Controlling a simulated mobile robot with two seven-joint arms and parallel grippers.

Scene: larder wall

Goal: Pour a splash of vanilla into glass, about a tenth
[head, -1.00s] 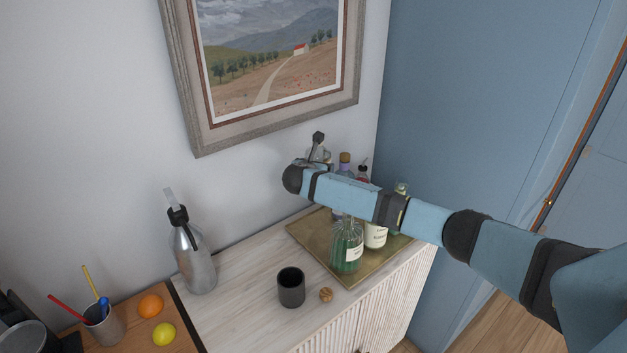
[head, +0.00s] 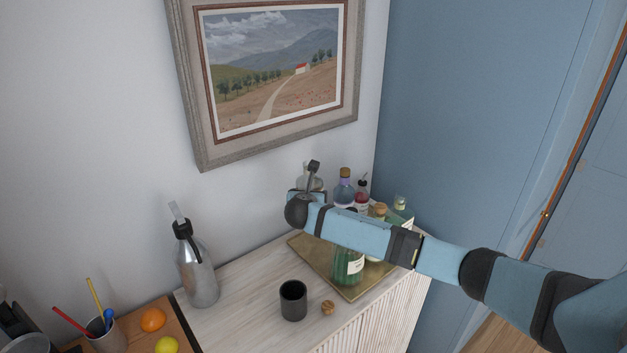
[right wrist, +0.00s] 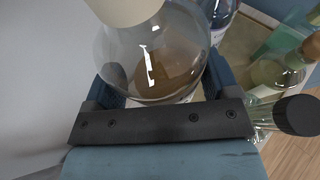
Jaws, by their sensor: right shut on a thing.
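My right gripper (right wrist: 160,88) is shut around a clear, round-bodied bottle (right wrist: 165,50) with brown liquid low inside, seen in the right wrist view. A pale, beige cylinder covers its top there. In the head view this bottle (head: 310,178) shows only partly, behind the end of my right arm, above the tray's back edge near the wall. I cannot read a label on it. A dark grey tumbler (head: 293,301) stands upright on the pale cabinet, in front of the tray and apart from the gripper; its inside looks dark. My left gripper is not in view.
A brass tray (head: 322,265) carries several bottles, including a green one (head: 347,268) and a purple-blue one (head: 343,188), partly behind my arm. A round cork stopper (head: 327,307) lies beside the tumbler. A steel bottle (head: 198,272) stands left. The cabinet top between them is clear.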

